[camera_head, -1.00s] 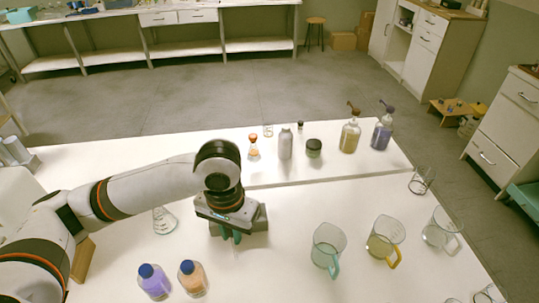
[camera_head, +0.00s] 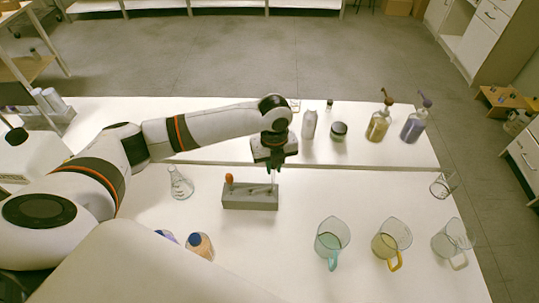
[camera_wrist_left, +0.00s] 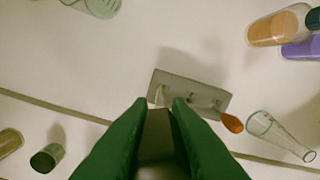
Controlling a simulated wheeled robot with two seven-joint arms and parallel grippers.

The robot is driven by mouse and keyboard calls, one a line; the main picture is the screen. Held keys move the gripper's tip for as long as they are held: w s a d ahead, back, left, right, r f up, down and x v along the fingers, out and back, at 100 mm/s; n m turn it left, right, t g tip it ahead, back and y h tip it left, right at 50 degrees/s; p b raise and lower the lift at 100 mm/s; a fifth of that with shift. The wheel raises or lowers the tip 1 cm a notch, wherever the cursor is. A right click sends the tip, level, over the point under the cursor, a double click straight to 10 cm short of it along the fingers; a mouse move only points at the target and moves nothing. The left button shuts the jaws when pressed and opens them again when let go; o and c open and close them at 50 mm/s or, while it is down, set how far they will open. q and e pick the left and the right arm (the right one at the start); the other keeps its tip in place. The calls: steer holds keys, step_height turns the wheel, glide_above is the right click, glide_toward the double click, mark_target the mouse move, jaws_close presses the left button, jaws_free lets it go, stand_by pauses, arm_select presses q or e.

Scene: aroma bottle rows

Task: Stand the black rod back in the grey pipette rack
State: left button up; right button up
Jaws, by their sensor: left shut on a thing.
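The grey pipette rack (camera_head: 250,196) stands on the white table, and its top with holes shows in the wrist view (camera_wrist_left: 190,92). An orange-topped piece (camera_head: 229,179) stands at its left end in the head view. My left gripper (camera_head: 273,172) points down over the rack's right end, its green fingers shut. The black rod (camera_wrist_left: 158,125) shows only as a dark grey patch between the fingers; most of it is hidden. A thin pale piece shows below the fingertips. I cannot tell whether it touches the rack. My right gripper is not in view.
A conical flask (camera_head: 180,185) stands left of the rack. Orange and purple bottles (camera_head: 200,246) are in front. Three jugs (camera_head: 332,238) stand to the right. Pump bottles (camera_head: 378,125) and small jars stand behind.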

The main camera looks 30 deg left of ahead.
arm_select(q)
steer(key=m, duration=0.2)
steer(key=w+a+f+m+p, duration=0.1)
steer(key=m, duration=0.2)
steer(key=w+a+m, duration=0.1)
steer(key=m, duration=0.1)
steer(key=shift+a+f+m, duration=0.2)
steer(key=shift+f+m, duration=0.2)
step_height(320, 180, down, 4)
steer(key=shift+r+b, duration=0.1)
steer(key=shift+b, duration=0.55)
steer(key=shift+f, duration=0.3)
stand_by(0.4)
steer(key=shift+f, duration=0.25)
